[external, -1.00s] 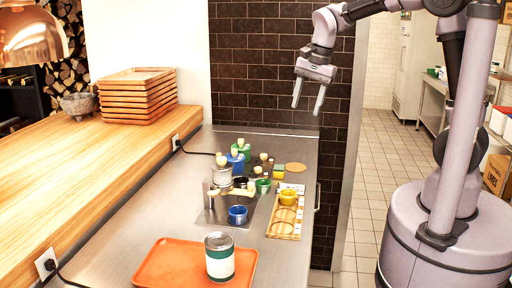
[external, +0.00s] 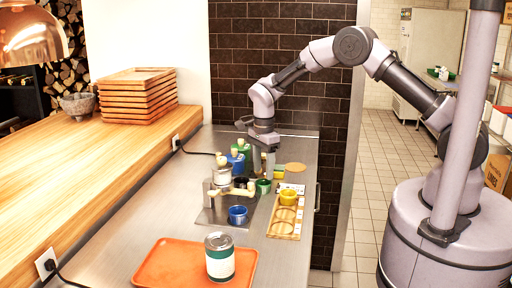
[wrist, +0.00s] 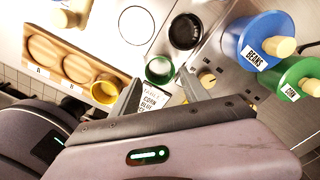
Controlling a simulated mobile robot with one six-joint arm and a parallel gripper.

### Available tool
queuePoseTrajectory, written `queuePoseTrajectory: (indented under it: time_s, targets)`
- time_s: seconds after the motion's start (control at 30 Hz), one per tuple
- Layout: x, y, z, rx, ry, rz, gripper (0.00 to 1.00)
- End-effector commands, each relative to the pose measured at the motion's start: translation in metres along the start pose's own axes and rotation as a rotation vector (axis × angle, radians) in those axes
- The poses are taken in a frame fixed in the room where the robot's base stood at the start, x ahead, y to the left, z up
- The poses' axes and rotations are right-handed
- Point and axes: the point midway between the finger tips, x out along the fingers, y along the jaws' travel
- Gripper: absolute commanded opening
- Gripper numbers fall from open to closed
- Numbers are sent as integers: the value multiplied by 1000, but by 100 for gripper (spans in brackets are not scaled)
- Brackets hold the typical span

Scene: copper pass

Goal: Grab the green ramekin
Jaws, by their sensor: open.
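The green ramekin (external: 263,187) stands on the steel counter, between the dark ramekin and the wooden board. In the wrist view the green ramekin (wrist: 159,69) shows as a round green rim with a pale inside, just beyond the fingertips. My gripper (external: 263,177) points down over the counter, close behind the ramekin. In the wrist view my gripper (wrist: 160,80) is open, its fingers spread to either side of the ramekin's near edge. Nothing is held between them. A printed card (wrist: 152,98) lies between the fingers, partly hidden.
A black ramekin (wrist: 185,31) and a yellow ramekin (wrist: 104,89) stand close by. Blue (wrist: 255,40) and green (wrist: 297,78) labelled crocks stand on the right in the wrist view. The wooden board (external: 283,228), blue ramekin (external: 238,215) and orange tray (external: 160,270) lie nearer the external camera.

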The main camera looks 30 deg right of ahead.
Motion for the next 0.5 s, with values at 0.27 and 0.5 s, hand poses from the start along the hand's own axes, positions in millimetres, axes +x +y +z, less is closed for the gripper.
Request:
queuePoseTrajectory:
  time_s: [0.27, 0.5]
  targets:
    - [46, 0, 0, 1, 0, 0, 53]
    - [44, 0, 0, 0, 0, -1, 35]
